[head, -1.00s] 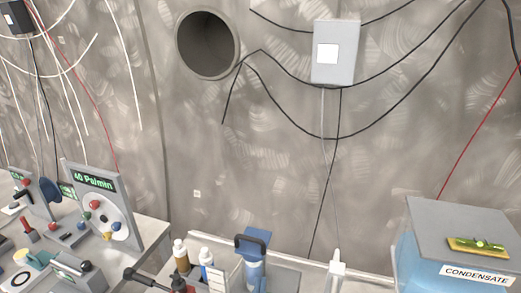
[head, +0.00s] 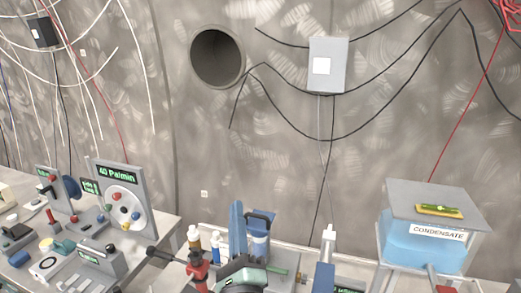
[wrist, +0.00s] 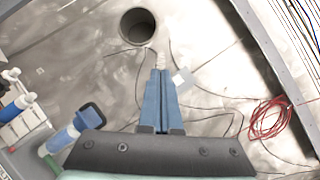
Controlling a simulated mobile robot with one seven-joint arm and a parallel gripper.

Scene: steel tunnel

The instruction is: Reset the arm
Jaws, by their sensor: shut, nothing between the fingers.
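My gripper (head: 237,207) rises into the bottom middle of the head view, with its blue fingers pointing up. In the wrist view its two blue fingers (wrist: 160,75) lie together at the middle, with nothing between them. They point toward the steel wall below the round pipe opening (wrist: 137,26). In the head view the fingers overlap the left side of a blue container with a dark handle (head: 260,222). I cannot tell whether they touch it.
A bench with a 40 Pa/min gauge panel (head: 120,198) stands at left. Small bottles (head: 194,238) stand left of my gripper. A condensate tank (head: 412,247) is at right. Cables and a grey wall box (head: 328,65) are on the wall. A red cable coil (wrist: 268,118) hangs at right.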

